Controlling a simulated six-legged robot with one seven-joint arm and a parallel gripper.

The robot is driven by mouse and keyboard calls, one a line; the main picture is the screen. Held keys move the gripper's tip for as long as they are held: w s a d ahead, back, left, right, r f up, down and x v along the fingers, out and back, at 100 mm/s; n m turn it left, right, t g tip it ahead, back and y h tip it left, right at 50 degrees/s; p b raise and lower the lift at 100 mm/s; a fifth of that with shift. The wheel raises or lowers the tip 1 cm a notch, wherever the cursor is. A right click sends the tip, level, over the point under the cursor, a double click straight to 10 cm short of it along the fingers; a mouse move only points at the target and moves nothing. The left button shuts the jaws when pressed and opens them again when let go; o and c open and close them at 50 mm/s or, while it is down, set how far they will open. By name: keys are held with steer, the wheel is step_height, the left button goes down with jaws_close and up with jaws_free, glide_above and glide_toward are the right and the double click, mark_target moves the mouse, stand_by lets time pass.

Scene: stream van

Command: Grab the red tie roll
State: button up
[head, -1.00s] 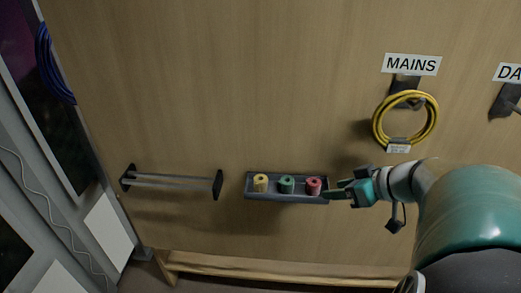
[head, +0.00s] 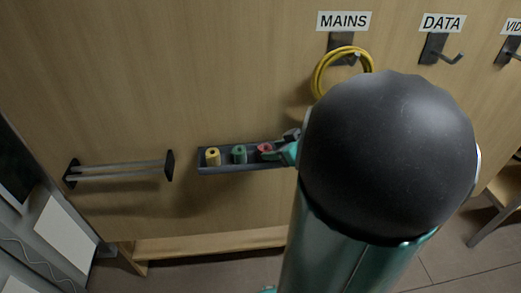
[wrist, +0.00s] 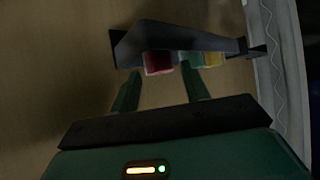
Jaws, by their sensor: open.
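The red tie roll (head: 264,148) sits at the right end of a small grey wall tray (head: 225,168). A green roll (head: 239,154) and a yellow roll (head: 213,156) stand left of it in the same tray. My gripper (head: 276,152) is at the tray's right end, close to the red roll. In the wrist view, the open fingers (wrist: 158,82) point toward the tray (wrist: 180,38), with the red roll (wrist: 157,63) roughly between their tips. I cannot tell whether they touch it. My arm hides part of the gripper in the head view.
A yellow cable coil (head: 322,70) hangs under the MAINS label (head: 343,20), partly behind my arm. An empty rod rack (head: 120,170) is on the wall at left. A wooden ledge (head: 200,243) runs below. A DATA hook (head: 436,52) is at upper right.

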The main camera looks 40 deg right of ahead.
mark_target(270, 150)
steer(key=shift+x, duration=1.5)
steer(key=shift+d, duration=0.1)
steer(key=c, duration=0.8)
steer(key=shift+o, duration=0.2)
steer(key=shift+r, duration=0.4)
